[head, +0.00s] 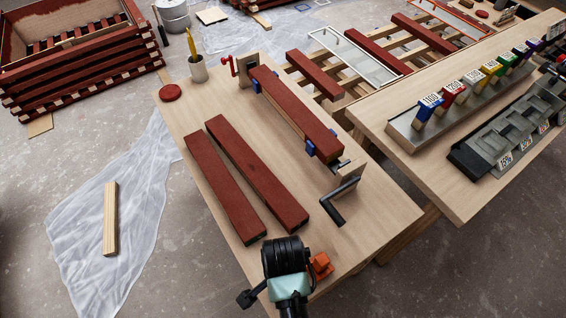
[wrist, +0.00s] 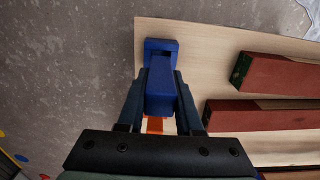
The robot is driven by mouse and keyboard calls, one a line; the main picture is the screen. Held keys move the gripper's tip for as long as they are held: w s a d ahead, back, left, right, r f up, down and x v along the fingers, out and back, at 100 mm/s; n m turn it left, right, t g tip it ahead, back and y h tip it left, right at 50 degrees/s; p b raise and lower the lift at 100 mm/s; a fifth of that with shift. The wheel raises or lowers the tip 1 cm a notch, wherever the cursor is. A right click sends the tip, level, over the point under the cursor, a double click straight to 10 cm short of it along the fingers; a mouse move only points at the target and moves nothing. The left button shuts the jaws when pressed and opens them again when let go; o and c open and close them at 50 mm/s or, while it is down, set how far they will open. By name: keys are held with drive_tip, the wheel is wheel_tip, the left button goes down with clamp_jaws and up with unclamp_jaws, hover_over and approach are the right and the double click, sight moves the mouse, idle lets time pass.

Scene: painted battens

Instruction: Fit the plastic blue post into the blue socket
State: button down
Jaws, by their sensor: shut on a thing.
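The blue post (wrist: 160,94) is between the two fingers of my gripper (wrist: 160,78), which is shut on it. The post points away from the wrist camera. A blue socket (wrist: 148,46), with a squared frame shape, shows at the far end of the post, on the pale table. The far end of the post overlaps the socket in this view. I cannot tell how deep it sits or whether it touches. In the head view my black wrist hides the post, the socket and my fingertips at the near table end.
An orange piece (head: 320,266) lies beside my wrist. Two red battens (head: 224,186) (head: 258,173) lie on the table (head: 180,105). A third batten (head: 296,112) is held in a clamp with a black crank (head: 340,203). A side bench (head: 430,175) stands at the right.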

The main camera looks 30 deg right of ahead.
drive_tip(key=shift+f, duration=2.35)
drive_tip(key=shift+f, duration=0.15)
drive_tip(key=c, duration=0.6)
unclamp_jaws()
wheel_tip(320, 180, up, 12)
drive_tip(key=shift+r+p, duration=0.2)
drive_tip(key=shift+p, duration=0.1)
